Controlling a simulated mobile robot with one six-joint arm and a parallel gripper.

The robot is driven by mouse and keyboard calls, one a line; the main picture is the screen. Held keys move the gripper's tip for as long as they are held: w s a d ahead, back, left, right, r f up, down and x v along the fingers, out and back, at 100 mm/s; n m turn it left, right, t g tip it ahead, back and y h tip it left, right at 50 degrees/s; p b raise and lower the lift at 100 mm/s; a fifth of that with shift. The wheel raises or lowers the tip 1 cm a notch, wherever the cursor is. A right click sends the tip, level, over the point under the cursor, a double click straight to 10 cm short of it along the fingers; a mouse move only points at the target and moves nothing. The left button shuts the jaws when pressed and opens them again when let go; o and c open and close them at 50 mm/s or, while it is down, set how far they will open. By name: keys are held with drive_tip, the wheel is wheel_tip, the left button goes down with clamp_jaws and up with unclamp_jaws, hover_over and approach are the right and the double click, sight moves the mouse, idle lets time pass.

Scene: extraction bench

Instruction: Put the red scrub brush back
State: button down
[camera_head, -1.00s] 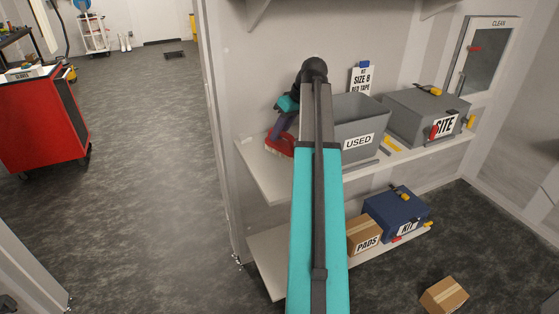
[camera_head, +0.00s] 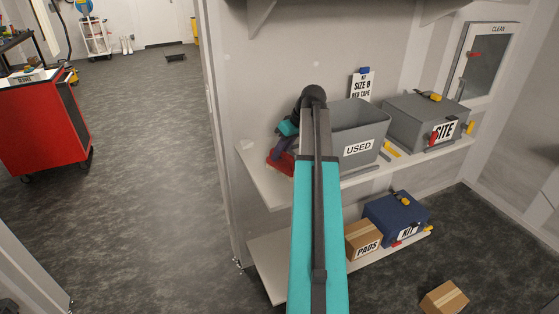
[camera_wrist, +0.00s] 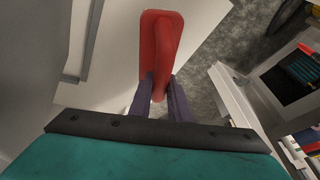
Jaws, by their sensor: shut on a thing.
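The red scrub brush (camera_wrist: 160,45) is between the two dark fingers of my gripper (camera_wrist: 160,95) in the wrist view. My gripper is shut on the brush. In the head view the brush (camera_head: 280,163) shows as a red piece at the left end of the upper shelf (camera_head: 262,182), left of the grey USED bin (camera_head: 371,131). My arm hides part of the brush and the shelf. The brush is at or just above the shelf surface; I cannot tell whether it touches.
The lower shelf (camera_head: 265,262) holds a PADS box (camera_head: 362,240) and a blue KIT case (camera_head: 395,216). A red cart (camera_head: 48,125) stands far left.

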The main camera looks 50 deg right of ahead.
sight(280, 162)
drive_tip(key=shift+f+p, duration=0.35)
drive_tip(key=shift+f, duration=1.2)
drive_tip(key=shift+f, duration=0.15)
drive_tip(key=c, duration=1.7)
unclamp_jaws()
drive_tip(key=shift+o, duration=0.2)
drive_tip(key=b+v, duration=0.2)
drive_tip(key=v, duration=1)
drive_tip(key=shift+b, duration=0.4)
drive_tip(key=shift+s, duration=0.1)
